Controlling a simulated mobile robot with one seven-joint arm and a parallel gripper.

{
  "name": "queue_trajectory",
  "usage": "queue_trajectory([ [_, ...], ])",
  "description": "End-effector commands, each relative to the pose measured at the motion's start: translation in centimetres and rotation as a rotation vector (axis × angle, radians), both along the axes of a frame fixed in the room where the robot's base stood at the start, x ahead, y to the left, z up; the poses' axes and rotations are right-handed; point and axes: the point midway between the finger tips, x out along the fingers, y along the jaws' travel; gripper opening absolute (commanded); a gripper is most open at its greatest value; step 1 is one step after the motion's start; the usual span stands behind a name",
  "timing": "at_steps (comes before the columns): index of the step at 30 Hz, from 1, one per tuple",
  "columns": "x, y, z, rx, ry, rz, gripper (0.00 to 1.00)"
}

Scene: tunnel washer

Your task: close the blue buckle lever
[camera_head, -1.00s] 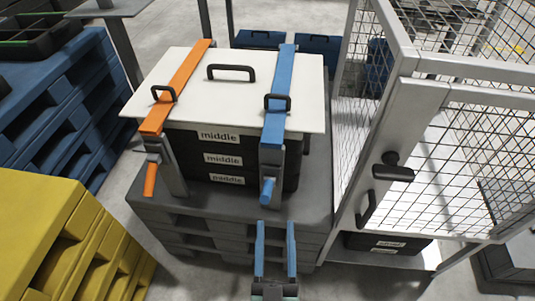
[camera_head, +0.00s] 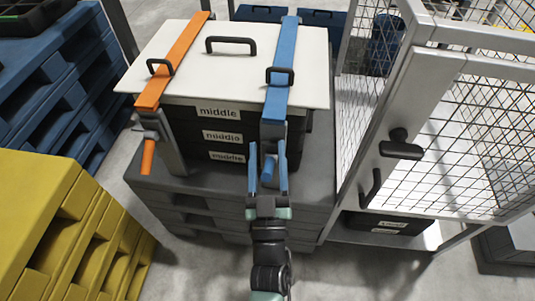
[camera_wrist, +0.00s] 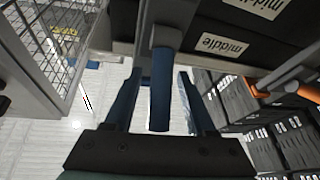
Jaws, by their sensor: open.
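The blue buckle lever (camera_head: 268,172) hangs down at the front end of the blue strap (camera_head: 281,85), against the front of the stacked black crates. In the wrist view the blue lever (camera_wrist: 162,88) lies between my two blue fingers, with space on both sides. My gripper (camera_head: 268,150) is open around the lever, pointing away from me, and does not grip it. In the head view my fingers partly hide the lever and its metal bracket.
An orange strap (camera_head: 175,70) with its own hanging orange lever (camera_head: 148,156) is to the left. A white lid (camera_head: 230,68) covers the black crates. A mesh cage door (camera_head: 440,130) with a black handle stands close on the right. A yellow pallet (camera_head: 60,225) is front left.

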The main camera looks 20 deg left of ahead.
Motion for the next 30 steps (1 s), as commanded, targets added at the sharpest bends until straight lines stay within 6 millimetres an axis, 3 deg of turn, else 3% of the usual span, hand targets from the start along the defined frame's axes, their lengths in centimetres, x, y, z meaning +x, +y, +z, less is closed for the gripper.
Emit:
queue_trajectory([
  [8, 0.12, 0.09, 0.06, 0.0, 0.0, 0.001, 0.56],
  [18, 0.11, 0.06, 0.04, 0.0, 0.0, 0.0, 0.0],
  [30, 0.09, 0.05, 0.03, 0.0, 0.001, 0.0, 0.0],
])
